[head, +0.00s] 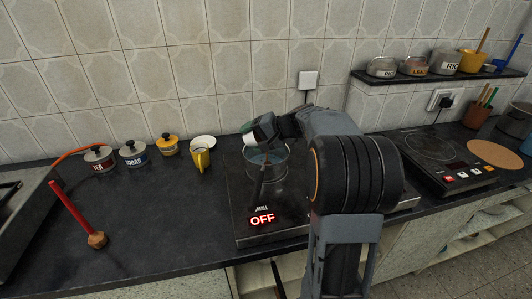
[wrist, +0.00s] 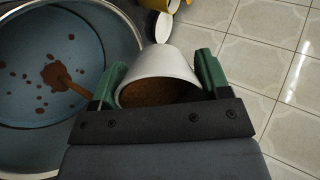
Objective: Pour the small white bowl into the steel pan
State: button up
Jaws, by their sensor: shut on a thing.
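The small white bowl (wrist: 160,68) is held between the green fingers of my gripper (wrist: 161,76). It is tilted, and brown contents (wrist: 158,92) show inside it. In the head view the bowl (head: 249,140) is partly hidden by my gripper (head: 258,130), just above the far left rim of the steel pan. The steel pan (head: 280,172) stands on the left hob. In the wrist view the pan (wrist: 40,52) lies left of the bowl, with brown spots and a brown streak (wrist: 56,75) that reaches toward my gripper. Whether the streak is falling or lying is unclear.
The left hob (head: 262,218) reads OFF. A yellow jug (head: 200,160) and a white cup (head: 205,141) stand left of the pan, beside several lidded jars (head: 134,153). A second hob (head: 452,172) is at the right.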

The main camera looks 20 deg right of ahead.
jog(key=shift+f+b, duration=0.2)
jog(key=shift+b, duration=0.3)
jog(key=shift+s+d+r+t+y+b, duration=0.15)
jog(key=shift+r+t+y+b, duration=0.15)
jog(key=shift+t+y+b, duration=0.75)
jog(key=shift+s+d+r+t+y+b, duration=0.1)
jog(key=shift+r+t+y+b, duration=0.15)
jog(key=shift+r+b, duration=0.55)
jog(key=shift+s+d+r+t+y+b, duration=0.1)
jog(key=shift+r+y+b, duration=0.15)
jog(key=shift+b, duration=1)
jog(key=shift+s+d+r+t+y+b, duration=0.2)
jog(key=shift+t+y+b, duration=0.5)
jog(key=shift+b, duration=1.45)
jog(key=shift+s+d+r+t+y+b, duration=0.2)
jog(key=shift+r+t+y+b, duration=0.55)
jog(key=shift+b, duration=0.45)
jog(key=shift+s+d+r+t+y+b, duration=0.15)
jog(key=shift+r+t+y+b, duration=0.35)
jog(key=shift+r+b, duration=0.5)
jog(key=shift+b, duration=0.3)
